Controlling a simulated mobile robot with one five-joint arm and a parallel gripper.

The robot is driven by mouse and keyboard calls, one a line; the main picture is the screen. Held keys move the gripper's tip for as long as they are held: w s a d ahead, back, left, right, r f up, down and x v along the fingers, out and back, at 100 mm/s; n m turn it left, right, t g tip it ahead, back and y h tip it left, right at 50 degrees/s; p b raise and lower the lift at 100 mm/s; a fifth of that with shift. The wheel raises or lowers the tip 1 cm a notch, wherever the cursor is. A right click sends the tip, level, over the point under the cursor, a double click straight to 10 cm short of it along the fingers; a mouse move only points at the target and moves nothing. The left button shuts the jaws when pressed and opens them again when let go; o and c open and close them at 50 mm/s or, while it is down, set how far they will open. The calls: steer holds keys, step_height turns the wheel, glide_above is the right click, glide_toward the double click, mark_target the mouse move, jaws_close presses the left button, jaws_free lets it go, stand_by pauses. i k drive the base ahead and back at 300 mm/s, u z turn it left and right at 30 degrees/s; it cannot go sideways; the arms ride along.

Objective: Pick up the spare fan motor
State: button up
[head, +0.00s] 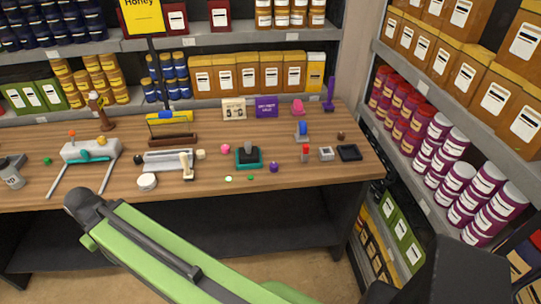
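I cannot tell for certain which small item on the wooden table is the spare fan motor. One candidate is a dark grey block on a teal square base (248,158), near the middle of the table. Another is a small blue part on a grey stand (301,131), farther back and to the right. A small light grey boxy item (326,153) sits at the right. My green arm crosses the bottom of the head view, in front of the table. No gripper fingers can be made out.
The wooden table (215,185) also holds a white-grey device with legs (90,150), a grey jug (12,172), a white round jar (147,182), a black tray (349,152) and small balls. Stocked shelves stand behind and at the right. The table's front strip is mostly bare.

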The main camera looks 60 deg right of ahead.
mark_target(249, 154)
steer(key=z, duration=0.2)
steer(key=i, duration=1)
steer(key=u, duration=0.15)
